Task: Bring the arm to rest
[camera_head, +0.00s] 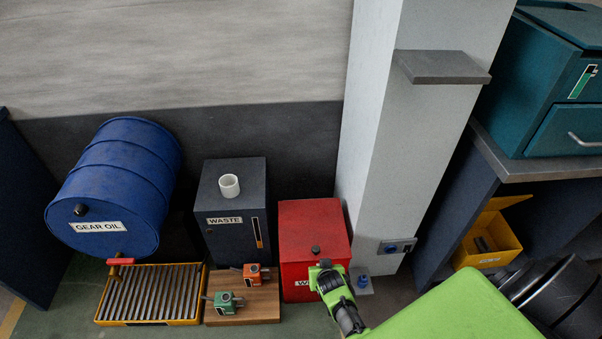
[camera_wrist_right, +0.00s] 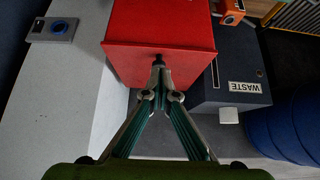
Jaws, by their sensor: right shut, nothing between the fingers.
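My right arm (camera_head: 335,298) comes up from the bottom of the head view, green with black joints, in front of the red bin (camera_head: 312,228). My right gripper (camera_wrist_right: 158,66) shows in the right wrist view with its fingers drawn together at the tips and nothing between them. The tips point at the red bin (camera_wrist_right: 135,28), near the black knob on it; I cannot tell whether they touch. My left gripper is not in view.
A dark waste bin (camera_head: 232,238) with a white cup (camera_head: 229,186) stands left of the red bin. A blue gear oil drum (camera_head: 115,180) lies above a slatted yellow tray (camera_head: 122,318). A wooden board (camera_head: 262,309) carries two small blocks. A grey pillar (camera_head: 400,150) rises right.

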